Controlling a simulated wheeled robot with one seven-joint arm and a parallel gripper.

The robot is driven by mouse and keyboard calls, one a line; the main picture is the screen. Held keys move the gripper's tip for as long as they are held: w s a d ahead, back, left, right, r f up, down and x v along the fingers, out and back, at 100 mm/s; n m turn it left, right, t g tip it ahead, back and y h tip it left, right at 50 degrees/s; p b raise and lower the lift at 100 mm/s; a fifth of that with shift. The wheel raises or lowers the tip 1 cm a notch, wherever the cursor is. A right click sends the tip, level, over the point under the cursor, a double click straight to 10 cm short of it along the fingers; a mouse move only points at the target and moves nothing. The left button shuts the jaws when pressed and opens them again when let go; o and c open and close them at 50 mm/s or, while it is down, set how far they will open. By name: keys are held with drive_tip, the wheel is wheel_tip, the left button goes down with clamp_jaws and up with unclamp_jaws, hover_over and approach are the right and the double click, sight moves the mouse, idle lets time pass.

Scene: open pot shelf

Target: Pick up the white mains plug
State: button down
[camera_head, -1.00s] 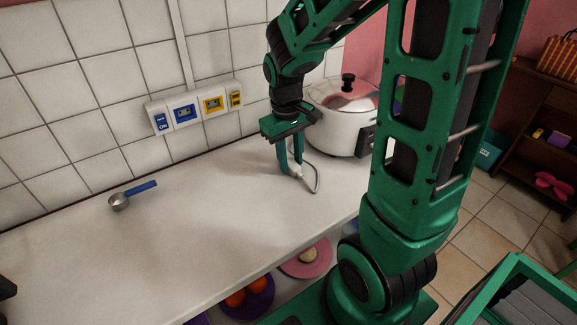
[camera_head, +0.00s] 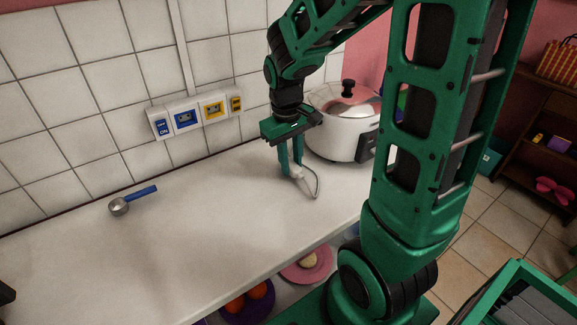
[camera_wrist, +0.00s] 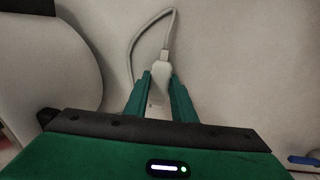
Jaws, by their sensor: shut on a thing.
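The white mains plug (camera_wrist: 160,76) is between the two green fingers of my gripper (camera_wrist: 160,82) in the wrist view, and the fingers are shut on it. In the head view, my gripper (camera_head: 291,172) points down at the counter near the cooker, with the plug (camera_head: 296,172) partly hidden by the fingers. The plug's pale cord (camera_head: 316,184) loops to the right and back toward the cooker. In the wrist view the cord (camera_wrist: 132,45) curves left. I cannot tell whether the plug touches the counter.
A white cooker (camera_head: 335,130) with a lid stands just behind and right of my gripper. A wall panel with sockets (camera_head: 195,116) is at the back left. A blue-handled scoop (camera_head: 120,206) lies at left on the counter (camera_head: 190,240), whose middle is clear. Plates with food sit below.

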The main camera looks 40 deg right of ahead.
drive_tip(key=r, duration=0.3)
drive_tip(key=shift+a+r, duration=0.1)
drive_tip(key=shift+a, duration=0.25)
drive_tip(key=s+a+r, duration=0.3)
drive_tip(key=a+r, duration=0.7)
drive_tip(key=r, duration=0.1)
drive_tip(key=shift+s+a, duration=0.15)
drive_tip(key=shift+s, duration=0.25)
drive_tip(key=w+a, duration=0.2)
drive_tip(key=w, duration=1)
drive_tip(key=shift+w+a, duration=0.2)
drive_tip(key=shift+a, duration=0.2)
drive_tip(key=shift+d, duration=0.15)
idle(0.3)
drive_tip(key=shift+d+f, duration=0.3)
drive_tip(key=shift+d, duration=0.1)
drive_tip(key=shift+w, duration=0.15)
idle(0.7)
drive_tip(key=shift+w, duration=0.9)
